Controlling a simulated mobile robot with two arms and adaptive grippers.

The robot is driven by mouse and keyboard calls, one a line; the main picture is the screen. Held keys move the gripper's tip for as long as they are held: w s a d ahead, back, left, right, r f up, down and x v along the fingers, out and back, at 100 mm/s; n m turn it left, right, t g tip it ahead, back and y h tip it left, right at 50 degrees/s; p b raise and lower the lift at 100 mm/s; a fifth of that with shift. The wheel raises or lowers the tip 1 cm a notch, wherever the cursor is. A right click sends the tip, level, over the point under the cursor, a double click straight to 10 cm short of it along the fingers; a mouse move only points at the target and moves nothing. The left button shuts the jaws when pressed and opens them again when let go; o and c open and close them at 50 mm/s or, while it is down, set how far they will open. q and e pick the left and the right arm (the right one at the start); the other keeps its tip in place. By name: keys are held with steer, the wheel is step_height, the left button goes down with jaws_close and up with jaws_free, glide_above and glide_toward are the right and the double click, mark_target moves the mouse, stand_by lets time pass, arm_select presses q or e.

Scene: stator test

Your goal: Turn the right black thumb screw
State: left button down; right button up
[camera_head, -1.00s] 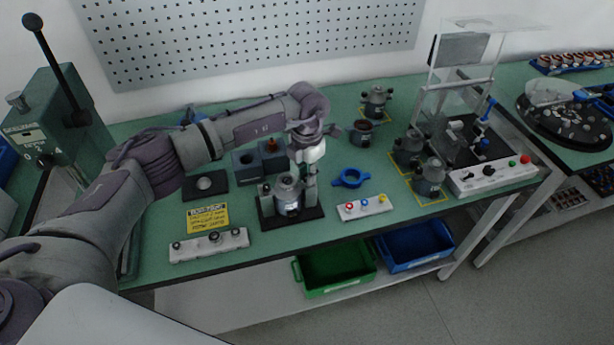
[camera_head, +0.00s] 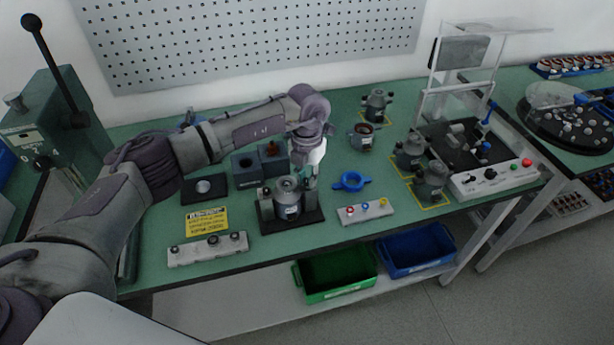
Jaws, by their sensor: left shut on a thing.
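A grey cylindrical stator housing (camera_head: 288,205) stands upright in a black fixture (camera_head: 315,217) near the front edge of the green bench. My left arm reaches in from the left. My left gripper (camera_head: 309,183) points down at the right side of the housing, with its fingers close to the fixture's right post. It is shut on the right black thumb screw, which its fingers mostly hide. The fixture's left post (camera_head: 266,192) stands free on the other side of the housing. My right gripper is not in view.
A blue ring with handles (camera_head: 351,181) and a white button box (camera_head: 365,212) lie right of the fixture. A dark block (camera_head: 247,172) stands behind it. Another button box (camera_head: 207,249) and a yellow sign (camera_head: 206,220) are left. Green (camera_head: 335,275) and blue (camera_head: 415,250) bins sit below.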

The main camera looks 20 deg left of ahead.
arm_select(q)
steer(key=c, duration=1.1)
jaws_free()
steer(key=shift+o, duration=0.2)
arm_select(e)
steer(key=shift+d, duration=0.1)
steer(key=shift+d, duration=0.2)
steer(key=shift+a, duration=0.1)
